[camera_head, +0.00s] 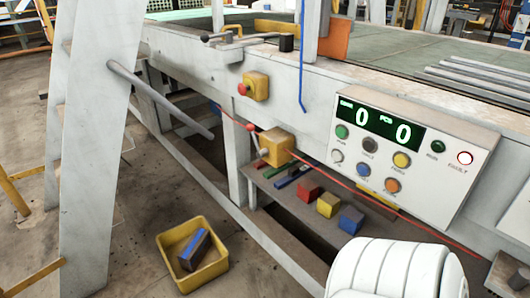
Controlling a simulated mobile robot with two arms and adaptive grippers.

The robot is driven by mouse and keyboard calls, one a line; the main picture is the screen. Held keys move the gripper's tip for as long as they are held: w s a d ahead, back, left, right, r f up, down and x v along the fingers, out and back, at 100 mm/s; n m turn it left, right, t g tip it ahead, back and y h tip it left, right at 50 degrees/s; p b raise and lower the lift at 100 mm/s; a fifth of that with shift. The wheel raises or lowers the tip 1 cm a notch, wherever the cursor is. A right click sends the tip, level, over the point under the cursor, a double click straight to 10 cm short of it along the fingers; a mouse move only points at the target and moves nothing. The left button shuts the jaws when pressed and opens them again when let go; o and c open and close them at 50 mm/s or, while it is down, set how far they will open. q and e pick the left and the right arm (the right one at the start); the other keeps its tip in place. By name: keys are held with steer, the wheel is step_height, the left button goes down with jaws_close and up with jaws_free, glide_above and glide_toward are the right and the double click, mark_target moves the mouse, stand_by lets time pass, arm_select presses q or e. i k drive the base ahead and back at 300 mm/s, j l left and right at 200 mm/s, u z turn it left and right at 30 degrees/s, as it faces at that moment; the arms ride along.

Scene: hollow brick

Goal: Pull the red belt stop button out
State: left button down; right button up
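A red button (243,89) sits on the left face of a small yellow box (257,87), fixed to the side of the pale conveyor frame left of centre. I cannot tell from this view whether the button is pushed in or pulled out. Neither of my grippers shows in the head view. A white rounded part of my own body (395,270) fills the bottom right.
Below is a larger yellow box (277,146) with a red-tipped lever (251,128) and red cable. A control panel (410,150) with two zero displays is at right. Coloured blocks (328,204) lie on a low shelf. A yellow bin (205,279) stands on the floor.

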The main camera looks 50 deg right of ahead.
mark_target(243, 89)
steer(key=z, duration=1.35)
